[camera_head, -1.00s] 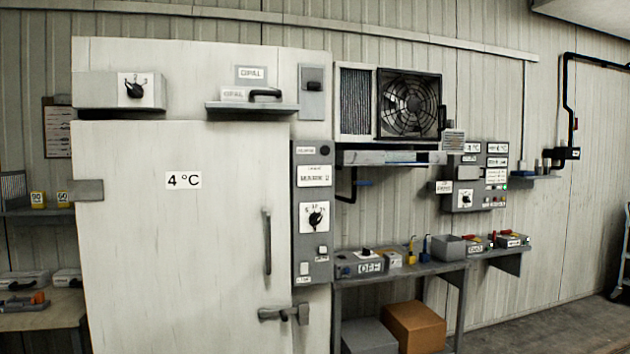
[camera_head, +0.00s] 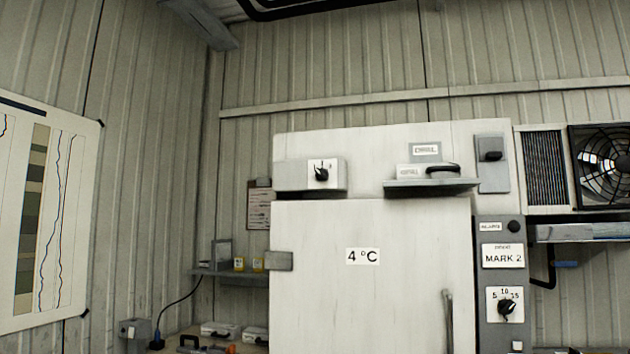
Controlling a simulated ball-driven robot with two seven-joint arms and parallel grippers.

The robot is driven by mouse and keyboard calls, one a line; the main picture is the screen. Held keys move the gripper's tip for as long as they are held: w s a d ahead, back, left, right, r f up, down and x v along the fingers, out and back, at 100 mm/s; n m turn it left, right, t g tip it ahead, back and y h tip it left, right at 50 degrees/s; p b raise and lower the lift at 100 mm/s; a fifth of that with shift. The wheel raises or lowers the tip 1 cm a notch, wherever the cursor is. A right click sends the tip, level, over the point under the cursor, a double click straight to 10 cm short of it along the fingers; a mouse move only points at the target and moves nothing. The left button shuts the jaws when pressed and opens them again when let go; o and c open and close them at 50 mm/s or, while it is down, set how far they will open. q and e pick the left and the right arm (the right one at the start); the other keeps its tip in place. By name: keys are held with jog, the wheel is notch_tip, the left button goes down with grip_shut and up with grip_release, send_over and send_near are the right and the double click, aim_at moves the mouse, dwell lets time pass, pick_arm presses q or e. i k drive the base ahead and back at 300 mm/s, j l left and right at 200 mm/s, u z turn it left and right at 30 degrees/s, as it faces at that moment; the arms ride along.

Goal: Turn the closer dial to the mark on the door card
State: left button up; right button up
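The closer box (camera_head: 296,176) sits at the top left above the white cold-room door (camera_head: 350,302) marked 4 °C. Its black dial (camera_head: 321,174) is on a small white scale plate; the scale marks and the pointer's setting are too small to read surely. A card on the grey panel right of the door, the MARK 2 card (camera_head: 502,256), is readable. Below it is another black dial (camera_head: 506,307) on a scale with 5, 10 and 15. Neither of my grippers is in view.
A shelf with a black handle (camera_head: 432,183) juts out above the door. A fan unit (camera_head: 598,165) is at the right. A wall chart (camera_head: 42,215) hangs at the left. Small cases (camera_head: 220,331) lie on a bench at lower left.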

aim_at(322, 175)
jog(key=i+l, duration=0.35)
jog(key=i, duration=0.15)
jog(key=i+l+u, duration=0.1)
jog(key=i+l, duration=0.3)
jog(key=i, duration=0.1)
